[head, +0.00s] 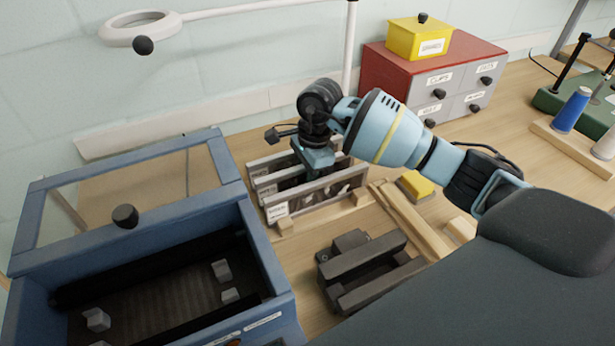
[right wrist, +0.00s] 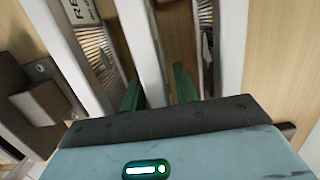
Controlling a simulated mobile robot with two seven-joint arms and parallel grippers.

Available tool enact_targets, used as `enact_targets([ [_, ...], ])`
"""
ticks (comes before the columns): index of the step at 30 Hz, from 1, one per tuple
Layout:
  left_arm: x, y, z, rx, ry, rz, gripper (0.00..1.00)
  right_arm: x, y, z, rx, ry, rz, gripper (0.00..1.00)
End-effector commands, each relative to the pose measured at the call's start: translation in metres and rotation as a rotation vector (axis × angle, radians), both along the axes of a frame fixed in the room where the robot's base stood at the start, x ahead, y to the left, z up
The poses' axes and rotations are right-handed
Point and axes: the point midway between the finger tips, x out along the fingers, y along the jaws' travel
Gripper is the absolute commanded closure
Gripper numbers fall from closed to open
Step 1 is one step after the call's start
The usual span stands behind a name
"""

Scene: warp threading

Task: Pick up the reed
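Several reeds with pale frame bars and fine metal teeth stand side by side in a wooden rack (head: 287,227) in the head view. The front reed (head: 325,194) has a white label (head: 277,211) at its left end. My right gripper (head: 312,170) points down over the rack, its tips hidden among the reeds. In the right wrist view its two green fingers (right wrist: 158,90) are apart, with a pale reed bar (right wrist: 146,45) running between them. A gap shows beside the right finger; contact with the left finger is unclear. My left gripper is not in view.
A blue open-topped box (head: 262,255) with a raised framed lid stands left of the rack. A dark metal block fixture (head: 365,262), wooden bars (head: 405,215) and a yellow block (head: 416,185) lie nearby. A red drawer cabinet (head: 400,70) stands behind.

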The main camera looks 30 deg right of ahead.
Motion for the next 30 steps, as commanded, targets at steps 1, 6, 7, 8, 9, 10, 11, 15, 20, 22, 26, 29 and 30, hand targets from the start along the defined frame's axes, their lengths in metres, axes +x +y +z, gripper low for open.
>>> enact_targets([
  [1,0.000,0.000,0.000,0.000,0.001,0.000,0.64,0.000,0.000,0.000,0.000,0.000,0.000,0.77],
  [6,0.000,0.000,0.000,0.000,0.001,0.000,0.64,0.000,0.000,0.000,0.000,0.000,0.000,0.99],
  [7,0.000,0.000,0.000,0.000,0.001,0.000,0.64,0.000,0.000,0.000,0.000,0.000,0.000,1.00],
  [8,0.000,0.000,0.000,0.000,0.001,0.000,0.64,0.000,0.000,0.000,0.000,0.000,0.000,1.00],
  [9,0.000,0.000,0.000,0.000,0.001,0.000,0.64,0.000,0.000,0.000,0.000,0.000,0.000,1.00],
  [10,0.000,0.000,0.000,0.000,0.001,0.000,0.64,0.000,0.000,0.000,0.000,0.000,0.000,1.00],
  [11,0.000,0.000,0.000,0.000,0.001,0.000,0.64,0.000,0.000,0.000,0.000,0.000,0.000,1.00],
  [15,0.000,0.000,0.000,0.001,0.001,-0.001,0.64,0.000,0.000,0.001,0.001,-0.002,0.000,1.00],
  [20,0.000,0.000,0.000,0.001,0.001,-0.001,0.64,0.001,0.000,0.005,0.000,-0.003,0.000,1.00],
  [22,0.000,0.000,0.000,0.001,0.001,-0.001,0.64,0.001,-0.001,0.012,0.000,-0.005,-0.001,1.00],
  [26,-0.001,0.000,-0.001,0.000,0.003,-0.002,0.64,0.002,0.000,0.034,0.000,-0.007,0.000,1.00],
  [29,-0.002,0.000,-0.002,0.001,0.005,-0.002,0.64,0.001,0.000,0.053,0.001,-0.007,0.000,1.00],
  [30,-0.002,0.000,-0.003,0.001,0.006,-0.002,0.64,0.002,0.000,0.060,0.001,-0.007,-0.001,1.00],
])
